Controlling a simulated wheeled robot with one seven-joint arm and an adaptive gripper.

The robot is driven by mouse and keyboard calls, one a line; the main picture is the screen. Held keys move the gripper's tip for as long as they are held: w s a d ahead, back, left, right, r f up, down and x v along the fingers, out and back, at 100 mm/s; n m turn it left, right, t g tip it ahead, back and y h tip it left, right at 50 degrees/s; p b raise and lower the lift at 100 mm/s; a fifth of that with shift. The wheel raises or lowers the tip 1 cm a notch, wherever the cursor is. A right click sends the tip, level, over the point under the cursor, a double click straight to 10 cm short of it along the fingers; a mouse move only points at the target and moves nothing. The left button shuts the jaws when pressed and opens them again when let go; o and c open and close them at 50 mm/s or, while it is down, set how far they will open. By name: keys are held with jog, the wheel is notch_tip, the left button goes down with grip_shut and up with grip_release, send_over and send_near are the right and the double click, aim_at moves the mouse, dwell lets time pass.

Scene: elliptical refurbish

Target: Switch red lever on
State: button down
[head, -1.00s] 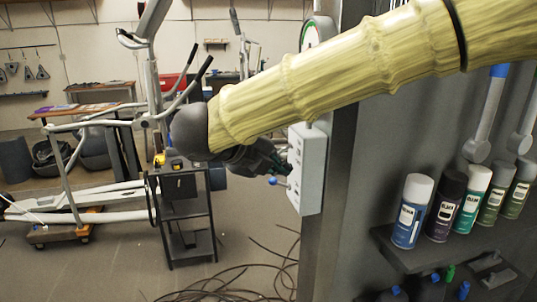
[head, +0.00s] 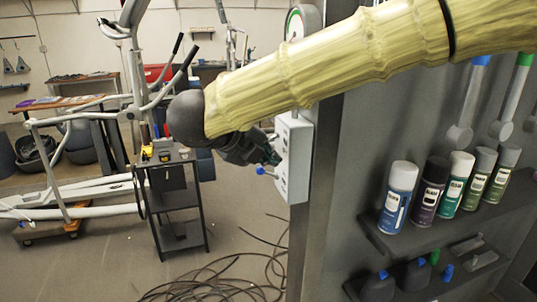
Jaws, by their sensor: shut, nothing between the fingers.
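A pale grey switch box (head: 295,158) is mounted on the left edge of the dark panel. A lever with a blue knob (head: 261,171) sticks out to the left from its lower part. My gripper (head: 275,157) is dark and shut, with nothing seen in it. Its tips are at the left face of the box, just above the blue knob; I cannot tell whether they touch. No red lever is visible; my gripper and forearm cover part of the box's front and upper area.
A round gauge (head: 301,22) sits above the box. Spray cans (head: 398,197) stand on a shelf at right. A small dark cart (head: 178,203) and an elliptical trainer (head: 136,112) stand at left. Black cables (head: 225,275) lie on the floor below the box.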

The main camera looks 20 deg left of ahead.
jog(key=shift+a+r+m+g+y, duration=0.15)
jog(key=shift+r+m+g+y, duration=0.2)
jog(key=shift+g+y, duration=0.2)
notch_tip(320, 180, up, 2)
jog(key=g+y+p, duration=0.1)
jog(key=m+g+y+p, duration=0.1)
jog(key=y, duration=0.1)
jog(key=g+y+p, duration=0.1)
jog(key=shift+s+a+r+m+g+y, duration=0.1)
jog(key=shift+s+r+m+g+y, duration=0.05)
jog(key=shift+r+m+g+y, duration=0.15)
dwell(0.5)
jog(key=shift+r+p, duration=0.75)
jog(key=shift+p, duration=0.25)
jog(key=shift+r, duration=0.15)
jog(key=d+p+v, duration=0.1)
jog(key=p+v, duration=0.6)
jog(key=v, duration=0.2)
jog(key=shift+w+d+r, duration=0.25)
jog(key=shift+d+r, duration=0.05)
